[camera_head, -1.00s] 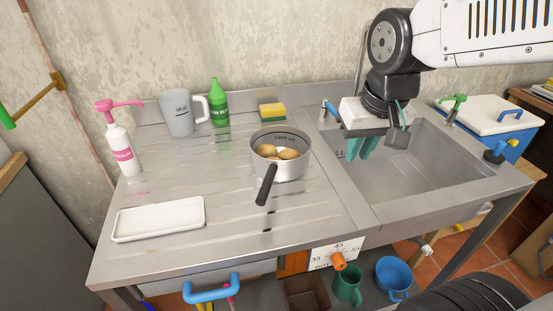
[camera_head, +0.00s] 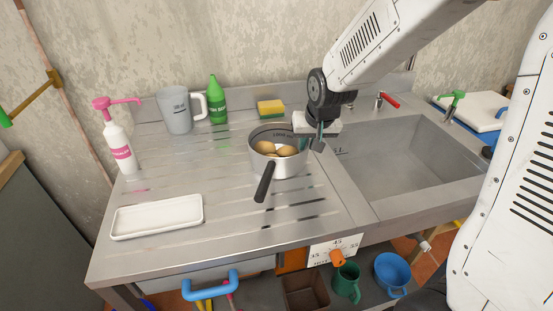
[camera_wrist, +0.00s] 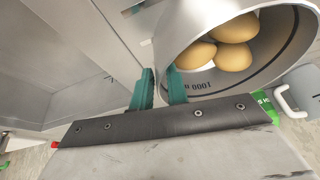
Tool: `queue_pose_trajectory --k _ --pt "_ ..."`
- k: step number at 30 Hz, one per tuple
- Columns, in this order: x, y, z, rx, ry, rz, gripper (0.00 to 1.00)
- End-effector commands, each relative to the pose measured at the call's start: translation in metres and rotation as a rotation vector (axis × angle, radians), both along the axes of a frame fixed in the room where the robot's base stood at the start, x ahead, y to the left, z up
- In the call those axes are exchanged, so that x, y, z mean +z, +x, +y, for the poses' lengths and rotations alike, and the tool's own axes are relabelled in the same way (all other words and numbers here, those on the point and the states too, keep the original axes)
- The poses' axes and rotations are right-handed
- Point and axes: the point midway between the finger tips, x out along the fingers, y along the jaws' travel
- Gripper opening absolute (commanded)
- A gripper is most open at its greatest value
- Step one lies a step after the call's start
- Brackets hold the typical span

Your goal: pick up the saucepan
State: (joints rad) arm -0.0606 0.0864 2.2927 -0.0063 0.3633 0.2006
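The saucepan (camera_head: 265,161) stands upright on the ridged steel drainboard, its dark handle (camera_head: 264,182) pointing toward the front. It holds brown rounded things (camera_head: 286,151) like eggs or potatoes. My gripper (camera_head: 304,143) is at the saucepan's right rim, pointing down. In the wrist view, the teal fingers of my gripper (camera_wrist: 162,80) have a narrow gap between them, beside the wall of the saucepan (camera_wrist: 274,66). One finger overlaps the opening and the other is outside it. The fingers look open; firm contact with the wall does not show.
A sink basin (camera_head: 396,160) lies right of the saucepan. A yellow-green sponge (camera_head: 271,109), a green bottle (camera_head: 218,105), a grey jug (camera_head: 174,108) and a pink-topped pump bottle (camera_head: 118,145) stand behind and left. A white tray (camera_head: 157,217) lies front left. The drainboard between is clear.

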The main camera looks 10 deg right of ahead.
Motion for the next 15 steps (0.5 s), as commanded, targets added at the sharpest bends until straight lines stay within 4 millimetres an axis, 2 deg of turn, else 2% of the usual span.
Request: queue_pose_trajectory --k 4,11,13,15 --pt "-0.0131 0.0054 0.0002 0.000 0.000 0.001 0.16" --pt "-0.0142 0.0061 0.0003 0.000 0.000 0.000 0.16" --pt "-0.0142 0.0061 0.0002 0.000 0.000 0.000 0.02" --pt "-0.0142 0.0061 0.0002 0.000 0.000 0.000 0.00"
